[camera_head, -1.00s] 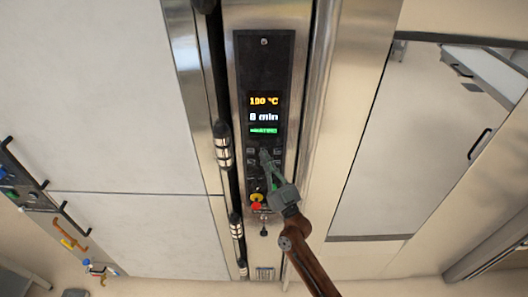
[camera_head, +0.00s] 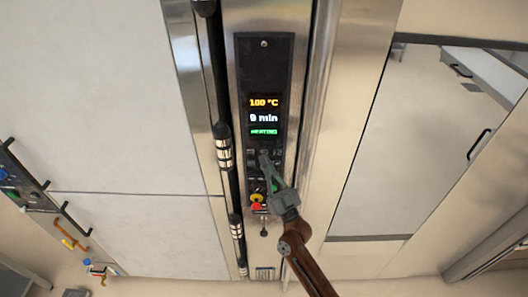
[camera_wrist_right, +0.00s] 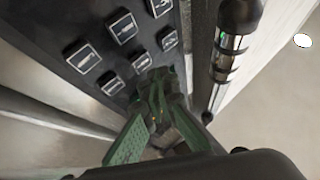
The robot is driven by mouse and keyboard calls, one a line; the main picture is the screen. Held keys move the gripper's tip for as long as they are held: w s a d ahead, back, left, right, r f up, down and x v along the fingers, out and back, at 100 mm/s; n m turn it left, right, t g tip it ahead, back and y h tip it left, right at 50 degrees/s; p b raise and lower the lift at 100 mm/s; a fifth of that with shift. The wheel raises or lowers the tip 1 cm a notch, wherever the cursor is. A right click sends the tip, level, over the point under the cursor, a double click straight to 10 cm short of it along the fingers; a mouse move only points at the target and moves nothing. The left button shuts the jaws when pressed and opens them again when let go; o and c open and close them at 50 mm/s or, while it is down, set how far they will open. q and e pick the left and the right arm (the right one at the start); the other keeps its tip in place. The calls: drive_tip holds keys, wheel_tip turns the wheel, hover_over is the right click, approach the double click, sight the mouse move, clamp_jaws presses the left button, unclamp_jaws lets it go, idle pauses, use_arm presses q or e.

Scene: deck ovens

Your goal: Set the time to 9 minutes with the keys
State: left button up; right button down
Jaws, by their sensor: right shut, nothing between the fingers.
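The black control panel (camera_head: 264,75) stands upright on the oven front, with a lit display (camera_head: 263,117). Its orange line seems to read 180 °C, its white line appears to read 9 min and its green line HEATING. Several square keys lie below, partly hidden by my right gripper (camera_head: 266,160). It is shut and empty, its fingertips at the key area. In the right wrist view, the keys (camera_wrist_right: 122,27) form rows and the shut green fingers (camera_wrist_right: 158,82) point at the lower row. Contact with a key cannot be told. My left gripper is not in view.
A red and yellow knob (camera_head: 257,200) sits low on the panel. A dark vertical bar with metal collars (camera_head: 223,145) runs just left of the panel. A large pale door (camera_head: 100,110) fills the left, and a glass pane (camera_head: 405,150) is at the right.

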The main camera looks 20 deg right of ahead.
drive_tip(key=shift+f, duration=0.1)
drive_tip(key=shift+s+a+p, duration=0.25)
drive_tip(key=shift+s, duration=0.55)
drive_tip(key=shift+s+a+p, duration=0.2)
drive_tip(key=shift+s+p, duration=0.05)
drive_tip(key=shift+s, duration=0.55)
drive_tip(key=shift+s+a+p, duration=0.25)
drive_tip(key=shift+s, duration=0.55)
